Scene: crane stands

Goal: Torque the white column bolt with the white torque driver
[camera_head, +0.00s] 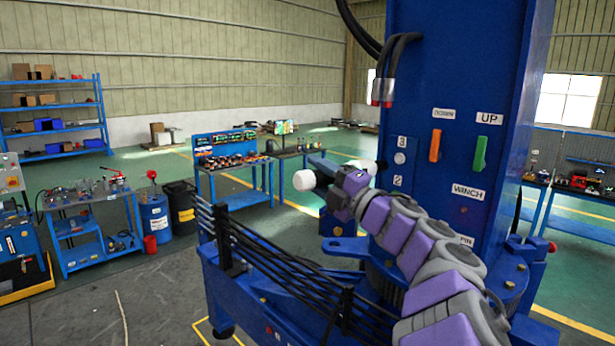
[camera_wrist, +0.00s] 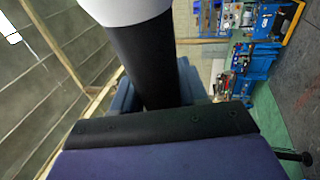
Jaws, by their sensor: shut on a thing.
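My gripper (camera_head: 332,180) is in front of the blue crane column (camera_head: 455,90) in the head view. It is shut on the white torque driver (camera_head: 304,180), whose white end sticks out to the left. Another white end (camera_head: 363,167) shows to the right, close to the column's left edge. In the wrist view the driver (camera_wrist: 145,60) is a black shaft with a white part at the top. The white column bolt (camera_head: 400,158) looks like a round white spot between labels 3 and 2, right of the driver and apart from it. The fingers' contact is partly hidden.
The column carries an orange handle (camera_head: 435,146) and a green handle (camera_head: 480,154). Black bars (camera_head: 270,255) run along the blue crane base below my arm. Workbenches (camera_head: 235,168) and shelves (camera_head: 60,115) stand behind to the left. Green floor lies open between.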

